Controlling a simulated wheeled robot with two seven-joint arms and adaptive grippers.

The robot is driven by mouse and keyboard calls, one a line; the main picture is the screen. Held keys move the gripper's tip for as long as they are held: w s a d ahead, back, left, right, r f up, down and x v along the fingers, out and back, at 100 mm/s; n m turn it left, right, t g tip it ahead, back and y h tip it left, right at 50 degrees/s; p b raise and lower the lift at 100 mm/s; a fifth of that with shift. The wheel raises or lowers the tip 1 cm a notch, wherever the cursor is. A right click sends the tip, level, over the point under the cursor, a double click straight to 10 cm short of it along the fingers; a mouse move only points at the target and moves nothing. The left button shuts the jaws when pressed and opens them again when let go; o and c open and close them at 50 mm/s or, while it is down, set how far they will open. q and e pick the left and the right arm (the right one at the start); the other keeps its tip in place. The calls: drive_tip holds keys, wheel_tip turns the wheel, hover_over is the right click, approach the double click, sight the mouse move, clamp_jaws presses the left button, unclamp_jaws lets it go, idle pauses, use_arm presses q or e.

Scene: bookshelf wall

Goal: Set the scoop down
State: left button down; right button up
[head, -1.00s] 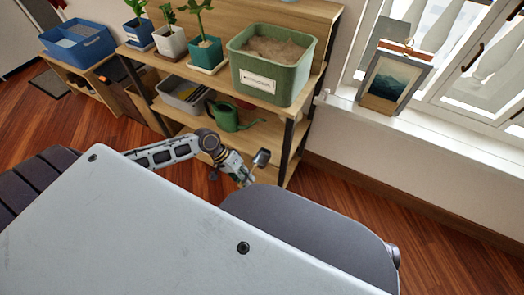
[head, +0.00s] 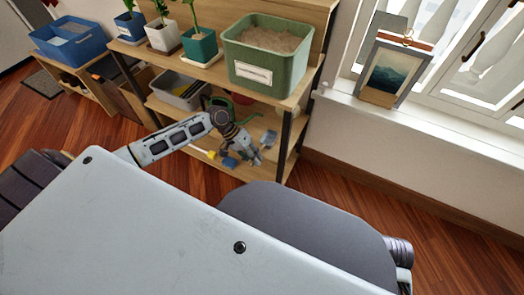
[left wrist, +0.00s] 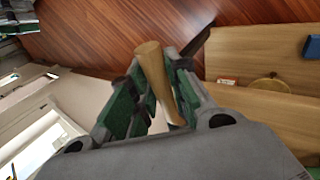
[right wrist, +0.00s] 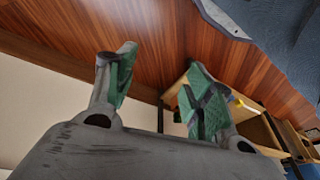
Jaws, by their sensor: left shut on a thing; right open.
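The scoop shows its grey metal head (head: 269,138) in the head view, in front of the lower shelf of the wooden rack. Its light wooden handle (left wrist: 154,65) shows in the left wrist view, between the fingers. My left gripper (head: 250,152) is shut on the scoop. Whether the scoop touches the shelf, I cannot tell. My right gripper (right wrist: 160,85) is open and empty in the right wrist view, with its fingers wide apart. It is not in the head view.
The wooden rack's lower shelf (head: 277,165) has bare board near its right end. A green bin (head: 262,76) of soil-like stuff and potted plants stand on top. A grey tub (head: 178,92) is on the middle shelf. A framed picture (head: 392,75) stands on the windowsill.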

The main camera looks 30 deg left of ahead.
sight(260, 146)
use_arm(q)
drive_tip(key=shift+w+b, duration=0.4)
drive_tip(key=shift+w, duration=0.85)
drive_tip(key=shift+w+d+b, duration=0.15)
drive_tip(key=shift+w+b, duration=0.35)
drive_tip(key=shift+w, duration=1.75)
use_arm(e)
drive_tip(key=shift+s+a+r+t, duration=0.15)
drive_tip(key=shift+a+r, duration=0.05)
drive_tip(key=shift+r, duration=0.3)
drive_tip(key=shift+s+a+r+t, duration=0.1)
drive_tip(key=shift+a+r+t, duration=0.05)
drive_tip(key=shift+r, duration=0.35)
drive_tip(key=shift+w, duration=0.1)
